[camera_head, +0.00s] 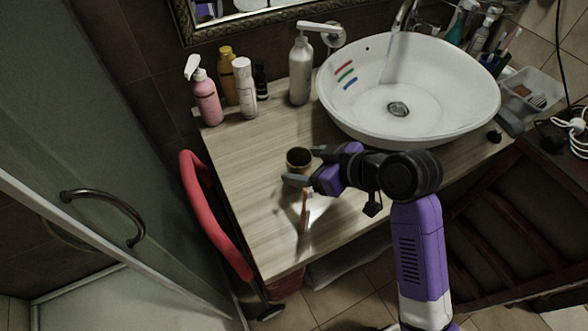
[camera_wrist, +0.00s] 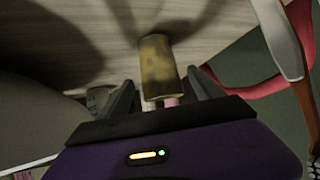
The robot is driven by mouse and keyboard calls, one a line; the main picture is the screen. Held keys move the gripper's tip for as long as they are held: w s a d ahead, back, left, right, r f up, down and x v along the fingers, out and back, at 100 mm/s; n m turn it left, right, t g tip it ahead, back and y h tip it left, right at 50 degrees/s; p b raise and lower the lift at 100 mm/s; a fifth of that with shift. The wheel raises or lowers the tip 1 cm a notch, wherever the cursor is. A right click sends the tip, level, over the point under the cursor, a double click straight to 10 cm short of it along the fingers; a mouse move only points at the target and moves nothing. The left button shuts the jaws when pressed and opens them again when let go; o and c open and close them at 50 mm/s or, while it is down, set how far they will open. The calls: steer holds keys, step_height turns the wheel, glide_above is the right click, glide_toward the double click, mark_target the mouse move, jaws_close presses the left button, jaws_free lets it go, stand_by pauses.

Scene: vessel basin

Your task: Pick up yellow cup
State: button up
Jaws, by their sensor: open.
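The yellow cup (camera_head: 299,160) stands on the wooden counter in the head view, a small dark-yellow cylinder with a dark open top. In the wrist view the yellow cup (camera_wrist: 158,68) shows mottled yellow-brown, just beyond and between the two fingers. My gripper (camera_head: 292,168) is at the cup's near right side, with its fingers apart. In the wrist view my gripper (camera_wrist: 160,92) is open, one finger on each side of the cup's near end. I cannot tell whether either finger touches the cup.
The counter (camera_head: 250,170) is clear left of the cup. A white basin (camera_head: 350,118) stands behind right. A red chair (camera_head: 205,205) borders the left edge.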

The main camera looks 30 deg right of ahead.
steer(key=x, duration=0.6)
steer(key=shift+s+f+p, duration=0.2)
steer(key=shift+p, duration=0.1)
steer(key=shift+d, duration=0.1)
steer(key=shift+c, duration=0.3)
steer(key=c, duration=1.4)
